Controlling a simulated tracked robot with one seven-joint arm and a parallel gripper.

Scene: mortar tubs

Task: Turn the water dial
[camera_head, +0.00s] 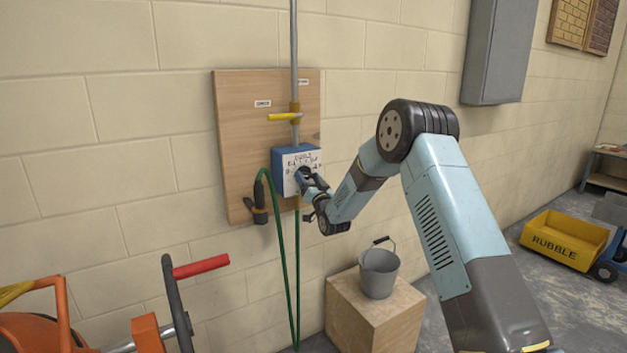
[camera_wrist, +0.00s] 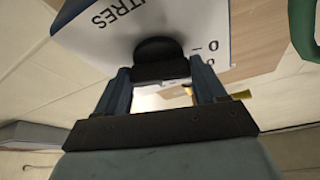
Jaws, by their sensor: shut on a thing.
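The water dial is a dark round knob (camera_wrist: 160,58) on the white scale face of a blue box (camera_head: 287,165). The box is mounted on a wooden board (camera_head: 235,130) on the wall. My gripper (camera_head: 304,179) reaches the dial from the right and covers most of it in the head view. In the wrist view my gripper (camera_wrist: 163,85) has its two fingers on either side of the knob and is shut on it. The scale face (camera_wrist: 110,30) shows "LITRES" and some numbers, upside down there. The dial's pointer setting cannot be read.
A yellow lever (camera_head: 284,116) sits on the pipe above the box. A green hose (camera_head: 297,270) hangs below it. A grey bucket (camera_head: 378,272) stands on a wooden block (camera_head: 350,312). An orange machine (camera_head: 60,310) is at lower left, a yellow rubble cart (camera_head: 565,240) at right.

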